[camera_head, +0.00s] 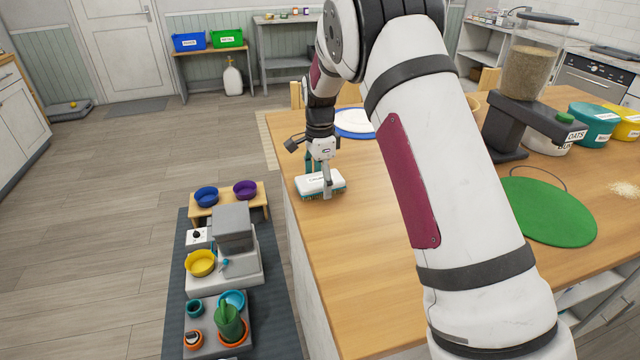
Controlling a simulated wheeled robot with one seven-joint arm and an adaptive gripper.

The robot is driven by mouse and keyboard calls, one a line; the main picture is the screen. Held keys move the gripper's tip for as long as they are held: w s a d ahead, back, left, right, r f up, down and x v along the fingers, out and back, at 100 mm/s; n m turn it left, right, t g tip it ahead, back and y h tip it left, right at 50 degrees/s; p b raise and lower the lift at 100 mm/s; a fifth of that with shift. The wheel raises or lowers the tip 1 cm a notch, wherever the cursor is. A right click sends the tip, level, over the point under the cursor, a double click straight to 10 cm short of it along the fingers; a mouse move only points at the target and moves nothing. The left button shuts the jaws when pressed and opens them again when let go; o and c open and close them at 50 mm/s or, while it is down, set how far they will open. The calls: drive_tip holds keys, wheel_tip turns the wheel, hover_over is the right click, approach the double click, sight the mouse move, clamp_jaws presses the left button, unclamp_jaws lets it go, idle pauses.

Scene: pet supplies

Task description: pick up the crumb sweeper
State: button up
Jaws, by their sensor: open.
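The crumb sweeper (312,183) is a small white block with dark lettering on top and teal bristles underneath. It rests on the wooden counter (340,245) near its left edge. My gripper (324,185) points down at it and is open, with one finger in front of the sweeper's near side. The other finger is partly hidden behind the sweeper. I cannot tell whether the fingers touch it.
A blue-rimmed white plate (355,123) lies behind my gripper. On the right are a green mat (548,211), a food dispenser (530,70) and a teal tub (592,124). Bowls and a feeder (233,230) stand below, left of the counter.

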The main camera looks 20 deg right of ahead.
sight(322, 180)
drive_tip(key=shift+f, duration=0.1)
drive_tip(key=shift+c, duration=0.6)
drive_tip(key=c, duration=1.2)
drive_tip(key=shift+r, duration=0.65)
drive_tip(key=shift+s+d+r, duration=0.15)
drive_tip(key=shift+s+r, duration=0.05)
drive_tip(key=shift+r, duration=0.4)
drive_tip(key=shift+s+d+r, duration=0.1)
drive_tip(key=shift+s+r, duration=0.1)
drive_tip(key=shift+r, duration=0.4)
drive_tip(key=s+d, duration=0.2)
drive_tip(key=s, duration=0.2)
drive_tip(key=s+d+r, duration=0.1)
drive_tip(key=s+d, duration=0.1)
drive_tip(key=s, duration=0.3)
drive_tip(key=s+d, duration=0.3)
drive_tip(key=s, duration=0.1)
drive_tip(key=shift+s+d+r, duration=0.1)
drive_tip(key=shift+s+r, duration=0.05)
drive_tip(key=shift+r, duration=0.05)
